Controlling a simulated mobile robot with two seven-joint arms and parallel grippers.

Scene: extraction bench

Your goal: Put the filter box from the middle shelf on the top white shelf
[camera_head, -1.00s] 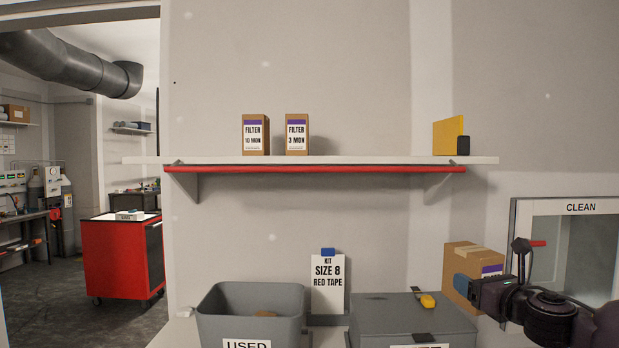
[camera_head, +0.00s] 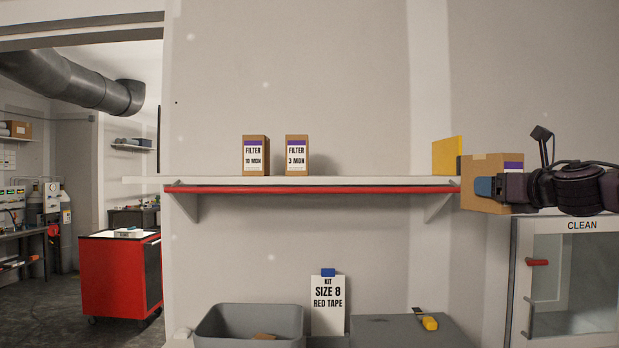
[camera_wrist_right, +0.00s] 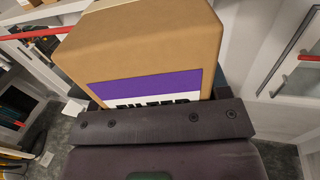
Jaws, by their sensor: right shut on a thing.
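My right gripper (camera_head: 492,188) is shut on a brown cardboard filter box (camera_head: 482,168) with a purple and white label. It holds the box at about the height of the top white shelf (camera_head: 350,181), at the shelf's right end and in front of it. The box hides that end of the shelf. In the right wrist view the filter box (camera_wrist_right: 145,45) fills the upper middle, its label partly hidden by the gripper (camera_wrist_right: 160,120). I cannot tell whether the box touches the shelf. My left gripper is not in view.
Two filter boxes, marked 10 MON (camera_head: 256,155) and 3 MON (camera_head: 297,155), stand left on the shelf. A yellow panel (camera_head: 446,156) stands near its right end. The shelf between is clear. A red rail (camera_head: 320,190) runs below. A CLEAN cabinet (camera_head: 570,285) stands lower right.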

